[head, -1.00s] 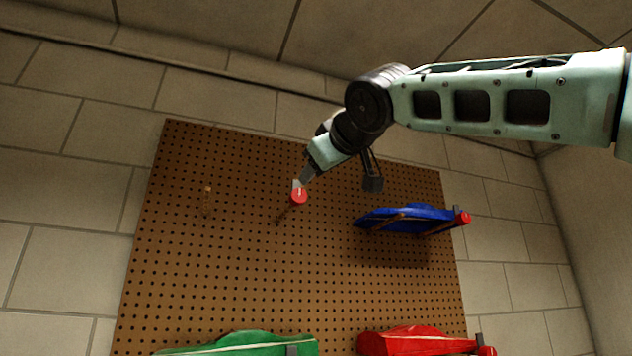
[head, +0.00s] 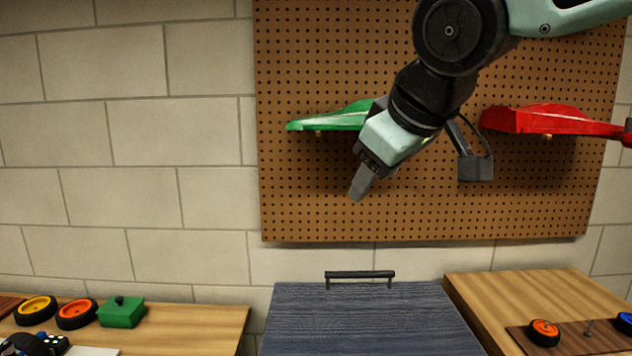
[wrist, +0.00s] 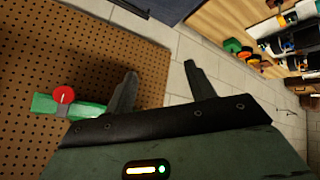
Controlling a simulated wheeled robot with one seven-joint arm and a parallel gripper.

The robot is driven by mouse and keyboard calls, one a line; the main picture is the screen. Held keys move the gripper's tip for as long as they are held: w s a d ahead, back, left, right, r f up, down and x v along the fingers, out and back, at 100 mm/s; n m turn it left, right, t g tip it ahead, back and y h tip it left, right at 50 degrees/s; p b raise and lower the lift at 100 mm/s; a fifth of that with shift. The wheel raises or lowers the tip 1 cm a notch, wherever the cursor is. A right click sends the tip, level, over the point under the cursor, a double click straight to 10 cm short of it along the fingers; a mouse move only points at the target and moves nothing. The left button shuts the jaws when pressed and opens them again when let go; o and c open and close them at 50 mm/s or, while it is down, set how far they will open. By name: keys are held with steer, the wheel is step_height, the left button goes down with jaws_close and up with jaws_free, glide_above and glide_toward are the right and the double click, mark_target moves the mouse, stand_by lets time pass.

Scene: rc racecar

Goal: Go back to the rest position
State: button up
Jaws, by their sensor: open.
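My gripper (head: 358,190) hangs in front of the pegboard (head: 430,215) in the head view, pointing down and to the left. In the wrist view my gripper (wrist: 160,85) has its two fingers apart with nothing between them. The green car body (head: 335,119) is on the pegboard, partly hidden behind my gripper. It also shows in the wrist view as a green piece (wrist: 90,108) with a red round cap (wrist: 64,95), left of the fingers. The red car body (head: 550,120) is on the pegboard to the right, apart from my gripper.
A dark blue cabinet (head: 360,320) with a black handle (head: 360,274) stands below. The left wooden table (head: 210,325) holds wheels (head: 77,314) and a green box (head: 122,313). The right wooden table (head: 520,285) holds an orange-hubbed wheel (head: 543,333). The wall space left is clear.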

steer(key=s+d+f+g+h, duration=0.1)
steer(key=s+d+f+g, duration=0.2)
steer(key=s+f, duration=0.8)
steer(key=s+d+f+m+g+h, duration=0.1)
steer(key=s+f+g, duration=0.4)
steer(key=s+f, duration=0.5)
step_height(320, 180, down, 4)
steer(key=shift+s+d+r, duration=0.2)
steer(key=shift+s+d, duration=0.15)
steer(key=shift+d, duration=0.55)
